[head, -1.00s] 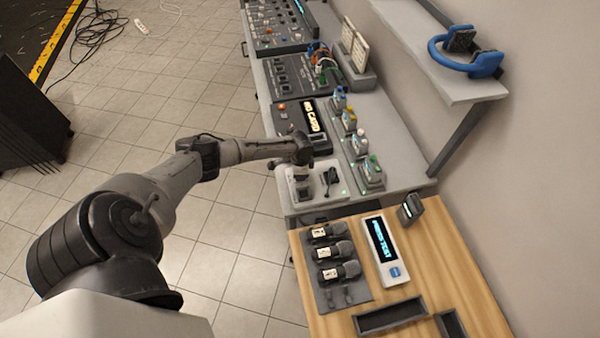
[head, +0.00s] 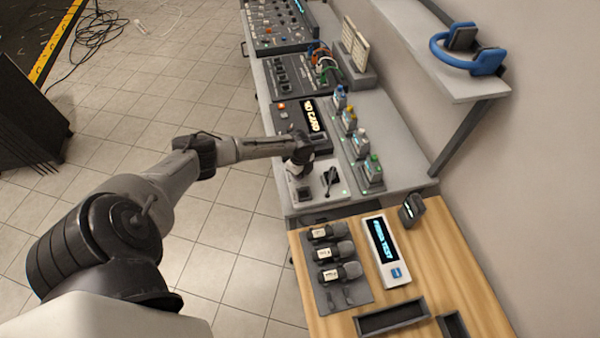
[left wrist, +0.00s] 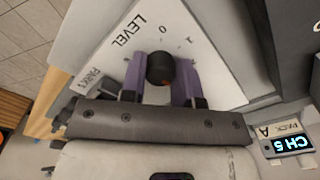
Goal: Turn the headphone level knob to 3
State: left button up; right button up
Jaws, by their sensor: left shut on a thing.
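The headphone level knob (left wrist: 158,66) is a dark round cap on a pale panel (left wrist: 105,25) marked LEVEL. The digits 0 and 1 show beyond it in the left wrist view; the digit 3 is not legible. My left gripper (left wrist: 160,78) is shut on the knob, one purple finger on each side. In the head view my left gripper (head: 299,170) is over the light panel (head: 313,205) at the near end of the grey bench and hides the knob. My right gripper is not in view.
A black lever (head: 331,176) stands just right of the gripper. Behind it is a unit with a lit display (head: 313,115). Several coloured-top devices (head: 360,140) line the right side. The wooden table (head: 440,270) in front holds microphones (head: 336,250).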

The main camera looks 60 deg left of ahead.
pick_arm(q)
jog(key=shift+w+r+m, duration=0.1)
jog(key=shift+m, duration=0.3)
jog(key=o, duration=0.9)
jog(key=shift+r, duration=0.45)
notch_tip(320, 180, up, 13)
jog(key=shift+f+p, duration=0.1)
jog(key=shift+p, duration=0.4)
